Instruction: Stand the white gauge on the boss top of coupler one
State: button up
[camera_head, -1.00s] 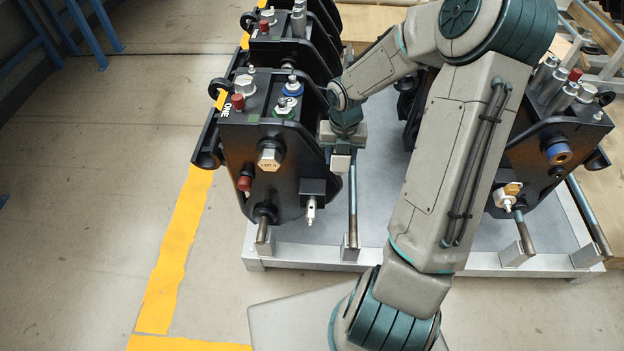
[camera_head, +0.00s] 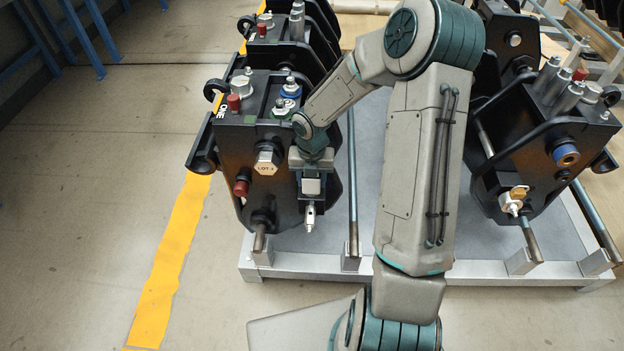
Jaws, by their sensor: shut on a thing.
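My wrist and forearm hide part of the coupler's right side.
Another black coupler (camera_head: 545,150) stands at the right, with a white and orange fitting (camera_head: 514,200) on its front. More black couplers stand behind coupler one. A grey metal frame (camera_head: 420,278) carries them, with upright rods. The floor at the left is open, with a yellow line (camera_head: 165,270).

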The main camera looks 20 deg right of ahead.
jog(key=shift+f, duration=0.1)
jog(key=o, duration=1.2)
jog(key=shift+o, duration=0.2)
notch_tip(320, 180, up, 12)
jog(key=p, duration=0.4)
jog(key=shift+f, duration=0.2)
jog(key=shift+s+r, duration=0.1)
jog(key=shift+r, duration=0.35)
jog(key=s+r+m+t, duration=0.1)
jog(key=s+r+m, duration=0.6)
jog(key=m, duration=0.9)
jog(key=s+r+m, duration=0.7)
jog(key=s+m, duration=0.6)
jog(key=m, duration=0.3)
jog(key=shift+s+d+m+t, duration=0.2)
jog(key=shift+m+t, duration=0.1)
jog(key=shift+t, duration=0.1)
